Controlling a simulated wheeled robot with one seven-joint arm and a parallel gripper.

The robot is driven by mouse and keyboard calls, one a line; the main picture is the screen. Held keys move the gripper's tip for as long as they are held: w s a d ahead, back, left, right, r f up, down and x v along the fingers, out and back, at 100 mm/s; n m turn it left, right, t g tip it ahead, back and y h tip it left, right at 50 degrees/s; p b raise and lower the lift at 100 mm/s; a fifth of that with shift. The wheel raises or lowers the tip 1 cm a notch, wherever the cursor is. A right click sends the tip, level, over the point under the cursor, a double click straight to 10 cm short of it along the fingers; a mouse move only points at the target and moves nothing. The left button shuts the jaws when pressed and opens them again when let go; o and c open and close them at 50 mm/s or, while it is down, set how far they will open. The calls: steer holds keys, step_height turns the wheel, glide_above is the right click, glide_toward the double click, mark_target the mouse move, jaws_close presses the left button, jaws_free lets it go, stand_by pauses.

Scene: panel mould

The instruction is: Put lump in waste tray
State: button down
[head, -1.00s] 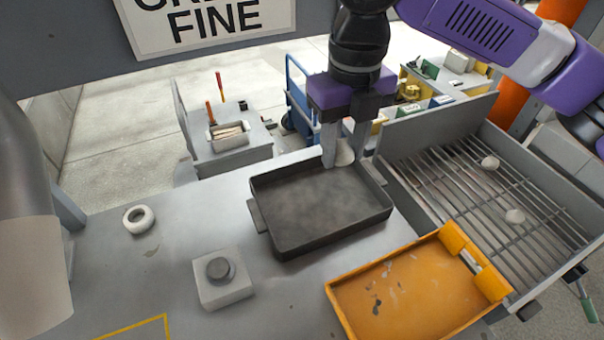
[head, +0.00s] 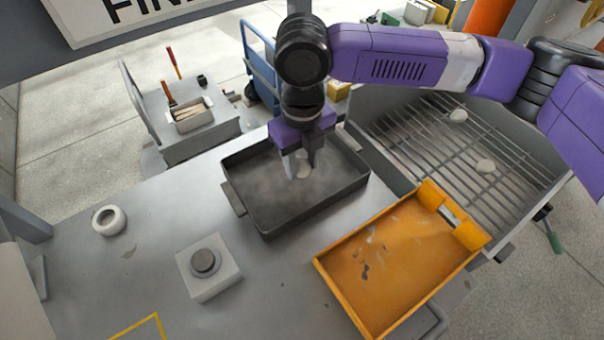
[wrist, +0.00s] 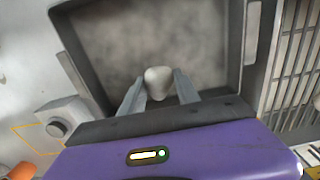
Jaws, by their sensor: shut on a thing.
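My gripper (head: 302,174) is shut on a pale, whitish lump (head: 303,168), which shows between the two fingers. The lump also shows in the wrist view (wrist: 159,80). The fingers point down over the inside of a dark grey rectangular tray (head: 267,229), and the tray floor shows beyond the lump in the wrist view. I cannot tell whether the lump touches that floor. An orange tray (head: 400,260) with dark and pale specks on its floor stands at the front right. No label shows which one is the waste tray.
Two more pale lumps (head: 458,115) and (head: 486,166) lie on a barred grate (head: 440,150) at the right. A white ring (head: 109,220) and a light block with a grey round button (head: 205,262) are on the grey table. The table's front left is mostly clear.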

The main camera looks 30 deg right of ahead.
mark_target(303, 162)
steer(key=shift+f, duration=2.5)
steer(key=shift+f, duration=0.1)
steer(key=c, duration=0.9)
jaws_free()
step_height(303, 162, up, 12)
steer(key=shift+r, duration=0.15)
